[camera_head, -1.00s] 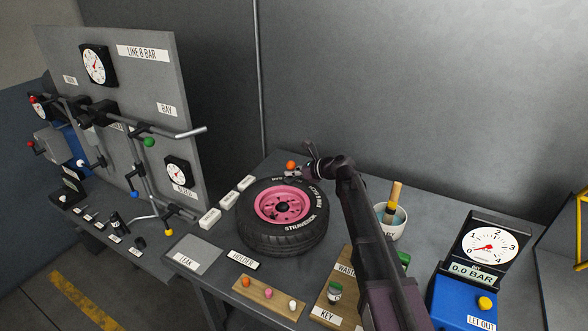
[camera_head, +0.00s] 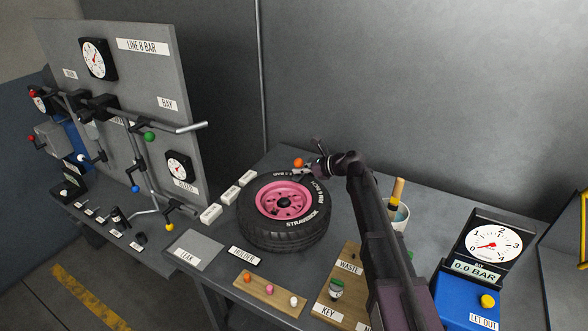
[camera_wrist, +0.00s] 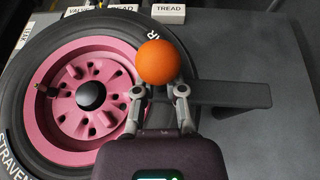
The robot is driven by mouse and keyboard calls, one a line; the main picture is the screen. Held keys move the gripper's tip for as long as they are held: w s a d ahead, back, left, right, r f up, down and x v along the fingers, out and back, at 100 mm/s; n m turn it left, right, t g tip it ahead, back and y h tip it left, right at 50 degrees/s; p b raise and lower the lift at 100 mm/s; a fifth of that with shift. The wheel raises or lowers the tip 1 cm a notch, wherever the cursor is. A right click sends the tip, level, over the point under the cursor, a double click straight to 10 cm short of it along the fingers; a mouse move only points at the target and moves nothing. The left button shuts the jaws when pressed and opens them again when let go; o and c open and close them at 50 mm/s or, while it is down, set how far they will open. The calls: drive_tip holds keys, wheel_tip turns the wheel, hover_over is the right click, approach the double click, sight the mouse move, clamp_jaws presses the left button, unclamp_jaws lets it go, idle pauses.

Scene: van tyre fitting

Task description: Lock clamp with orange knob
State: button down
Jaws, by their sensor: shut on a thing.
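The orange knob (camera_head: 298,162) stands at the far edge of the tyre (camera_head: 262,232). It also shows in the wrist view (camera_wrist: 162,63), large and round, at my fingertips. My gripper (camera_head: 308,170) is shut on it, with one finger on each side in the wrist view (camera_wrist: 161,92). A flat dark bar (camera_wrist: 235,94), apparently part of the clamp, runs right from behind my fingers. Its joint with the knob is hidden. The tyre lies flat, with a pink rim (camera_wrist: 55,117) and a black centre cap. I cannot tell whether the clamp is locked.
White blocks (camera_head: 230,195) stand left of the tyre. A wooden board with small coloured knobs (camera_head: 270,290) lies in front. A cup with a brush (camera_head: 397,190), a gauge (camera_head: 492,245) and a blue box (camera_head: 465,303) stand right. A panel with valves and levers (camera_head: 140,60) is left.

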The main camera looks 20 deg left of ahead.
drive_tip(key=shift+w+r, duration=0.15)
drive_tip(key=shift+w, duration=0.1)
drive_tip(key=c, duration=0.7)
unclamp_jaws()
drive_tip(key=shift+s, duration=0.2)
drive_tip(key=shift+s+d, duration=0.1)
drive_tip(key=shift+d, duration=0.1)
